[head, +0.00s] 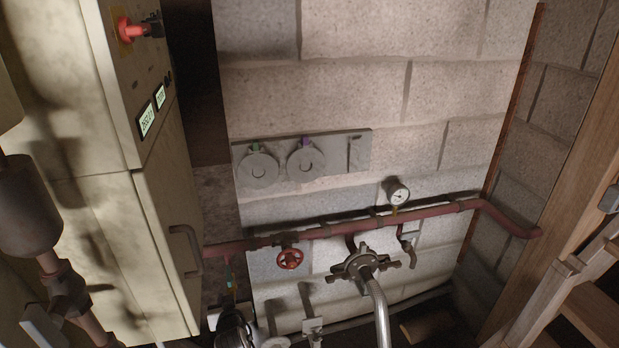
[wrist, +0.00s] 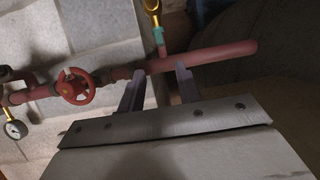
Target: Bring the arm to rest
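My gripper (wrist: 158,76) shows in the wrist view with its two grey fingers apart. No object is seen held between them. The fingertips point toward a red pipe (wrist: 225,58), which runs across just beyond them; I cannot tell whether they touch it. In the head view I cannot make out my gripper for sure.
A red handwheel (head: 290,258) and a gauge (head: 398,192) sit on the wall pipe (head: 340,227). A coupling with a metal hose (head: 379,310) juts out below. A beige cabinet (head: 165,235) stands left, wooden framing (head: 570,150) right.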

